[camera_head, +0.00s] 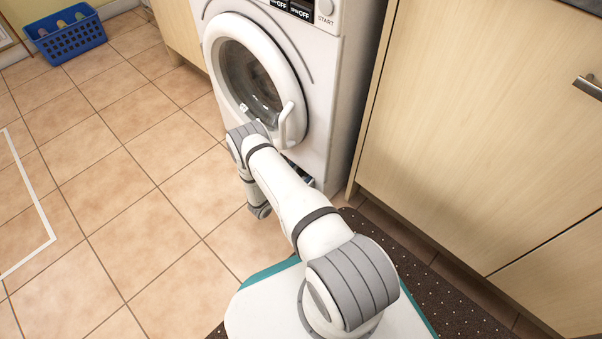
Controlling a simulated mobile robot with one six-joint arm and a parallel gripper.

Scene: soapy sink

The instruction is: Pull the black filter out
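The washing machine (328,60) stands at the top centre, with its round door (209,50) shut. Low on its front right is a small dark opening (297,172), where the filter sits. My arm covers most of that opening, and I cannot make out the black filter itself. My arm reaches up from my base to the machine's front, then bends down toward the floor. My gripper does not show; it seems hidden behind my own arm links. Whether it touches anything cannot be seen.
A wooden cabinet (470,110) with a metal handle (588,86) stands close on the right. A dark dotted mat (440,290) lies along it. A blue basket (66,38) sits at the far left. The tiled floor on the left is clear, with white line markings.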

